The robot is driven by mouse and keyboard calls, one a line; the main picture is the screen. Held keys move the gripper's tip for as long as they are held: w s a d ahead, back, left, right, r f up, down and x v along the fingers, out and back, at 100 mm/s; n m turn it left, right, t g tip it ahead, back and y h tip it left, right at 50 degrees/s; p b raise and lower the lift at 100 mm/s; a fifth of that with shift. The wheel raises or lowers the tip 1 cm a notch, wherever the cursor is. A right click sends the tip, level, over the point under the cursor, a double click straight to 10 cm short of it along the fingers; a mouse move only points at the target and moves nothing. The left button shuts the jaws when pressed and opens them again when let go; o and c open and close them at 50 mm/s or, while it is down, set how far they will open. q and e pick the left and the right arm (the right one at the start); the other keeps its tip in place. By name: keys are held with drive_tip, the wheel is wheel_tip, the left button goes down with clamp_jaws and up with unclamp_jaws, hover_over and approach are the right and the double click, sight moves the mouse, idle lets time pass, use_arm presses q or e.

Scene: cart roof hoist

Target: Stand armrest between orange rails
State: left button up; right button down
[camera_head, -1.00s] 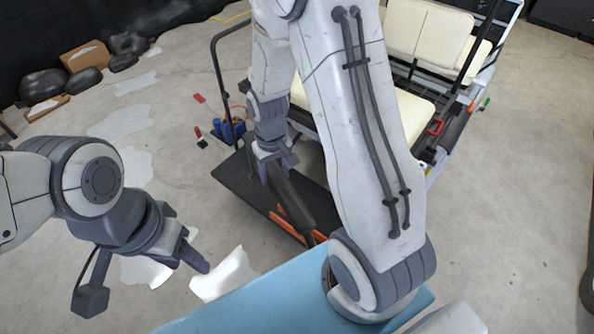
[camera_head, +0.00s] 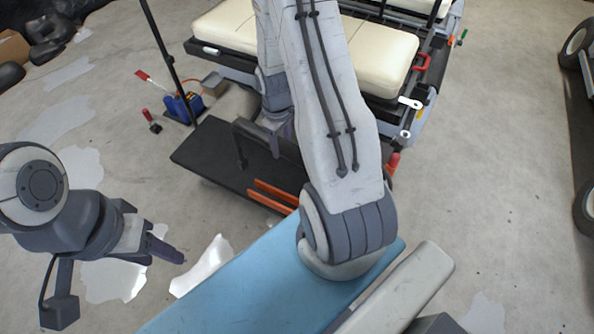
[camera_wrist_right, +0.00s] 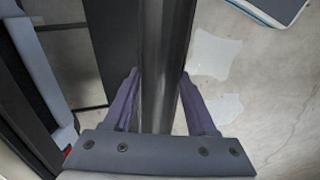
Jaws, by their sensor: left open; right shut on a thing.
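The dark armrest (camera_head: 252,138) is a long bar above the black cart deck (camera_head: 205,158), with a leg-like part pointing down at its left end. My right gripper (camera_head: 282,138) is shut on it, partly hidden by my arm. In the right wrist view the armrest (camera_wrist_right: 160,60) runs lengthwise between the purple fingers of the right gripper (camera_wrist_right: 163,105). The orange rails (camera_head: 272,194) lie on the deck, in front of the armrest; their right ends are hidden. I cannot tell whether the armrest touches the deck. My left gripper (camera_head: 165,250) is open and empty at lower left.
The cart's cream seats (camera_head: 370,55) stand behind the deck. A thin black post (camera_head: 165,55) rises at its left. A blue object (camera_head: 184,106) and red-handled tools lie on the floor at left. A light blue panel (camera_head: 225,300) fills the lower middle.

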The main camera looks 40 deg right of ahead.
use_arm(q)
wheel_tip(320, 180, down, 16)
drive_tip(key=b, duration=1.4)
use_arm(e)
drive_tip(key=s+d+f, duration=0.1)
drive_tip(key=d+f, duration=0.1)
drive_tip(key=f, duration=0.8)
drive_tip(key=d+f+n, duration=0.1)
drive_tip(key=d+f, duration=0.1)
drive_tip(key=f, duration=0.9)
drive_tip(key=shift+s+d, duration=0.2)
drive_tip(key=shift+s, duration=0.2)
use_arm(q)
drive_tip(key=shift+s, duration=0.1)
use_arm(e)
drive_tip(key=shift+f, duration=0.35)
drive_tip(key=shift+c, duration=0.6)
unclamp_jaws()
drive_tip(key=shift+f, duration=0.1)
use_arm(q)
drive_tip(key=shift+f, duration=0.1)
wheel_tip(320, 180, up, 3)
drive_tip(key=p, duration=0.2)
drive_tip(key=shift+p, duration=0.4)
use_arm(e)
wheel_tip(320, 180, up, 11)
drive_tip(key=shift+w+f, duration=0.15)
drive_tip(key=shift+f, duration=0.05)
